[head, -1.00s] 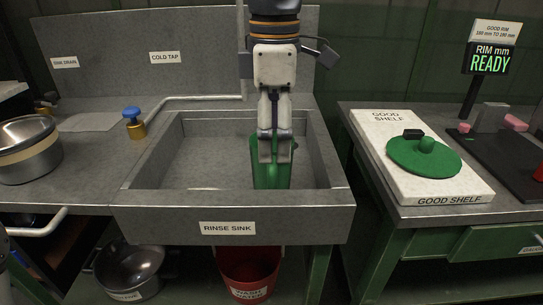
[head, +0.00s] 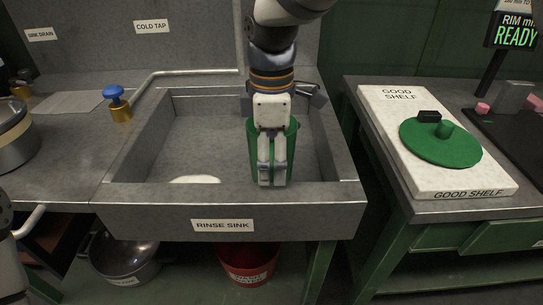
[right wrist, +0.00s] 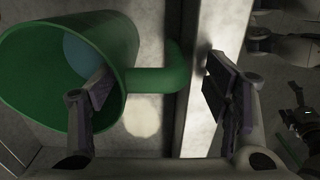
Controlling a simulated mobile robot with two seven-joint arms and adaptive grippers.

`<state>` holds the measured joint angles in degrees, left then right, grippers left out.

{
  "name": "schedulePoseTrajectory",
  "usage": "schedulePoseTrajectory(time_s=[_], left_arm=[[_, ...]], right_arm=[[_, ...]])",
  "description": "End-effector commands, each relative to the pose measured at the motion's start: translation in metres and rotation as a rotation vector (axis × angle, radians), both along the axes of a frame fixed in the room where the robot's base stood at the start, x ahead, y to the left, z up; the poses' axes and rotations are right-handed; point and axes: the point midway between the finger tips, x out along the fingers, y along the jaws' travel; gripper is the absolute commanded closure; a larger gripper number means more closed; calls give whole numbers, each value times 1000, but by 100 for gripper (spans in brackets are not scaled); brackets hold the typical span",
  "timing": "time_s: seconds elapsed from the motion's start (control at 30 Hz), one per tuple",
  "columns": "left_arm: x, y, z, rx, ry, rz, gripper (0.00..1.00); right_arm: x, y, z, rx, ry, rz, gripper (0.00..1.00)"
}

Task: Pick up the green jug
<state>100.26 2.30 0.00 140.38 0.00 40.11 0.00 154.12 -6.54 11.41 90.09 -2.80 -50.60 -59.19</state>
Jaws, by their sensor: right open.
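The green jug (head: 294,143) stands in the rinse sink (head: 222,160), partly hidden behind my right gripper in the head view. In the right wrist view the jug (right wrist: 110,35) shows its open mouth at the left, with its green handle (right wrist: 160,78) reaching right. My right gripper (head: 272,182) is open and points down at the jug. In the right wrist view my right gripper (right wrist: 155,95) has one finger over the jug's mouth and the other beyond the handle, near the sink wall. The handle lies between them; I cannot tell whether either touches. My left gripper is not in view.
The sink's front wall stands close to the gripper. A pale patch (head: 195,180) lies on the sink floor. The white good shelf (head: 390,115) at right holds a green lid (head: 440,142). A red bucket (head: 247,262) is below.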

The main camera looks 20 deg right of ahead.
Motion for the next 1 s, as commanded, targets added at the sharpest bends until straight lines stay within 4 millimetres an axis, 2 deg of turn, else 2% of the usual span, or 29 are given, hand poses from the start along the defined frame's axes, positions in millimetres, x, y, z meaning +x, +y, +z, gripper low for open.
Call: schedulePoseTrajectory(time_s=[0.23, 0.5, 0.57, 0.77, 0.83, 1.0], left_arm=[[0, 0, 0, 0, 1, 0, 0], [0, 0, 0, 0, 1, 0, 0], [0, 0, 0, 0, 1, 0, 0], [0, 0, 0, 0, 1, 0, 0], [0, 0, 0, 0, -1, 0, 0], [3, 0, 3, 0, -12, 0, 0]], right_arm=[[0, 0, -3, 1, -1, 0, 29], [0, 0, -3, 0, 0, 0, 90], [0, 0, -4, 0, 0, 1, 100], [1, 0, -3, 0, -2, 1, 100], [1, 0, 3, 1, -3, 0, 100], [2, 0, 45, 2, -11, 1, 100]])
